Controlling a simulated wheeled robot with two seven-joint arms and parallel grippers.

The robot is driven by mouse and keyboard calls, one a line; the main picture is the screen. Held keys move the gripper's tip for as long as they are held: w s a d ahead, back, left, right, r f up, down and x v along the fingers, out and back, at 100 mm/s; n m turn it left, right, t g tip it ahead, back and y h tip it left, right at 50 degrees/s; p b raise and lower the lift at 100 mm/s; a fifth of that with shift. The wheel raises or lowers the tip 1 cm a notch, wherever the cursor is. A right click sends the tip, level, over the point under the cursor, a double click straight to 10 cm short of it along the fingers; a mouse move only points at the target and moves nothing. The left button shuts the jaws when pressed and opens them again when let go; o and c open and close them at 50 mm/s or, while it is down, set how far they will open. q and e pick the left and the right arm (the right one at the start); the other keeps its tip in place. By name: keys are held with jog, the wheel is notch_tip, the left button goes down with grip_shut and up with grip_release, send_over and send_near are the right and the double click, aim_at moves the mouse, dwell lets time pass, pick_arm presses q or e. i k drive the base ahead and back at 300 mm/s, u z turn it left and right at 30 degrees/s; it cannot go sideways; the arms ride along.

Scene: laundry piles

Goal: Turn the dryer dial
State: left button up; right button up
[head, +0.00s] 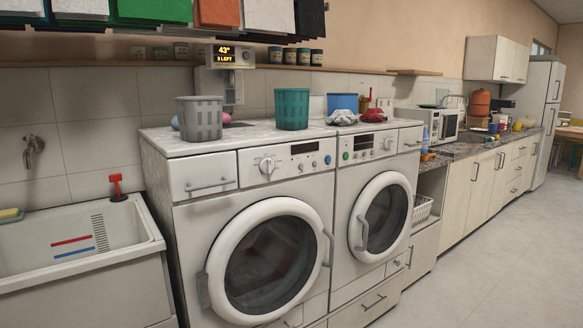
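Two white front-loading machines stand side by side in the head view; I cannot tell which is the dryer. Neither of my grippers is in view.
A grey basket (199,118), a teal basket (291,108) and a blue container (342,103) stand on the machine tops. A sink (70,240) is at left. A counter (480,146) runs right. The floor (480,270) at right is clear.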

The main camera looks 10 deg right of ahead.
aim_at(267, 165)
jog(key=u, duration=0.05)
jog(key=i, duration=1.05)
jog(key=u, duration=0.6)
